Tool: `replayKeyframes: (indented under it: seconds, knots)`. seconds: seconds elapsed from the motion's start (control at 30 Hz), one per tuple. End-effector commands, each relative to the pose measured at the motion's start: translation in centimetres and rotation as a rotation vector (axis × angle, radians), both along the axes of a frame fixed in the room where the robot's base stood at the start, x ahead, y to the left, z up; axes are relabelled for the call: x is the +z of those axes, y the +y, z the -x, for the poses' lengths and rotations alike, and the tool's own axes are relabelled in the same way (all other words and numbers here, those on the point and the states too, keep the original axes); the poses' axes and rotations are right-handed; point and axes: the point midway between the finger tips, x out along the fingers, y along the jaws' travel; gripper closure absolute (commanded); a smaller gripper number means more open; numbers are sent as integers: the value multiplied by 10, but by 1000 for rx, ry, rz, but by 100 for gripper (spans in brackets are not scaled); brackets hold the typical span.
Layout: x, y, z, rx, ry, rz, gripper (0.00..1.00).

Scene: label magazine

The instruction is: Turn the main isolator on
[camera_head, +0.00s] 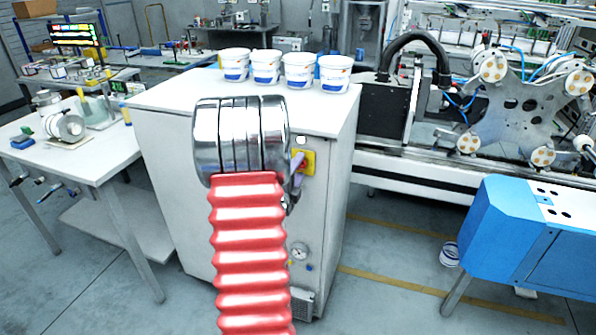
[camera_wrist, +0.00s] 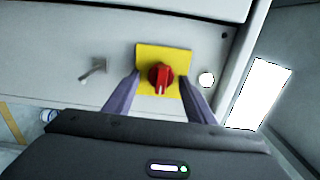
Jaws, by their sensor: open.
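The main isolator is a red rotary knob (camera_wrist: 160,74) on a yellow plate (camera_wrist: 146,54), fixed to the side of the white cabinet. In the wrist view the knob's pale mark points down toward my gripper body. The yellow plate (camera_head: 309,160) also shows in the head view, partly hidden by my arm. My gripper (camera_wrist: 160,80) is open, with one finger on each side of the knob. I cannot tell whether the fingers touch the knob or plate.
The white cabinet (camera_head: 165,140) carries several white tubs (camera_head: 299,70) on top. In the wrist view a metal handle (camera_wrist: 93,69) sits left of the plate and a white round button (camera_wrist: 206,79) to its right. A blue machine (camera_head: 510,245) stands at right.

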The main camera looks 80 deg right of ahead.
Motion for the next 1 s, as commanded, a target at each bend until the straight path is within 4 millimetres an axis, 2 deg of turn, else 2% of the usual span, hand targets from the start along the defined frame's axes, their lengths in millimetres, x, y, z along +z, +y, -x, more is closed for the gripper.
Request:
replayKeyframes:
  seconds: [0.27, 0.8, 1.0]
  knots:
    - [0, 23, -3, 2, 1, 0, 50]
    - [-1, 115, -12, 2, 0, -1, 50]
    - [-1, 134, -13, -1, 0, 0, 50]
